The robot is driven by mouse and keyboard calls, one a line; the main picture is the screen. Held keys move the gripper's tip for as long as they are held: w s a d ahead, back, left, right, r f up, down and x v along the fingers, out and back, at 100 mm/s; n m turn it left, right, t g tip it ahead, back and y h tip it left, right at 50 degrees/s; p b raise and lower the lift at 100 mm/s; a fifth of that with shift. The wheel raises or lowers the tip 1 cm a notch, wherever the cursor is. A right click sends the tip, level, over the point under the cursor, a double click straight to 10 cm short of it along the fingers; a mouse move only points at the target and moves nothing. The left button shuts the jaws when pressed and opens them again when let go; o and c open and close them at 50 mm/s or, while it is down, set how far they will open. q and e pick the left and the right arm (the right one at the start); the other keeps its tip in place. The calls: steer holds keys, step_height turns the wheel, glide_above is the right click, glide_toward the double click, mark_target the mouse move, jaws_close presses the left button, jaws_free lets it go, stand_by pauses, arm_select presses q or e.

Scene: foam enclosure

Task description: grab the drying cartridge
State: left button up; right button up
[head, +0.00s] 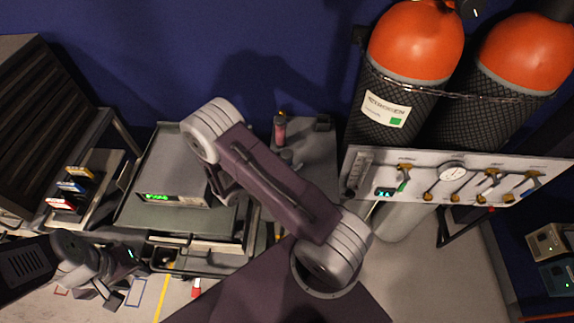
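A small upright cylinder (280,129) with a reddish, see-through body and a dark cap stands on a grey surface behind my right arm. It looks like the drying cartridge, but its label is too small to read. My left gripper (101,296) is low at the left, far from the cylinder. Its fingers look apart, with nothing visible between them. My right arm crosses the middle of the view, its upper joint left of the cylinder. The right gripper does not show.
A grey instrument with a green display (171,197) sits on a bench left of my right arm. Two orange-topped tanks (416,42) stand at the right above a valve panel (436,177). Small coloured boxes (70,188) sit at the left. A dark block (323,122) stands near the cylinder.

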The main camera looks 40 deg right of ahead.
mark_target(290, 154)
jaws_close()
steer(key=shift+r, duration=0.1)
steer(key=shift+r, duration=0.2)
steer(key=r, duration=0.2)
steer(key=s+r, duration=0.1)
steer(key=r, duration=0.1)
steer(key=shift+d+r, duration=0.1)
steer(key=shift+d, duration=0.1)
steer(key=s+d+r+p, duration=0.3)
steer(key=s+r+p, duration=0.3)
steer(key=s+p, duration=0.4)
steer(key=shift+d, duration=0.15)
